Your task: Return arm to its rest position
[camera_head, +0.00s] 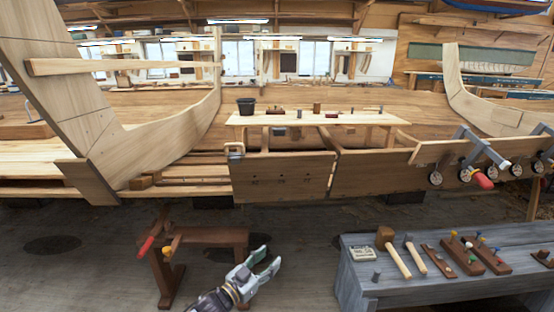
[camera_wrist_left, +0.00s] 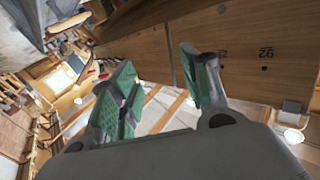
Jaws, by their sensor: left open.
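My left gripper (camera_head: 264,264) is at the bottom middle of the head view, in front of the hull and above the floor. Its jaws are apart with nothing between them. In the left wrist view, its green-padded fingers (camera_wrist_left: 160,90) are spread and empty. The planked wooden hull side (camera_head: 282,177) lies beyond the gripper, and a numbered plank (camera_wrist_left: 245,60) shows in the wrist view. My right gripper does not show in either view.
A small brown wooden stand (camera_head: 210,236) is just left of the gripper. A grey bench (camera_head: 450,283) with mallets and pegged blocks stands at the right. Several clamps (camera_head: 478,150) grip the hull's right edge. Floor shows between stand and bench.

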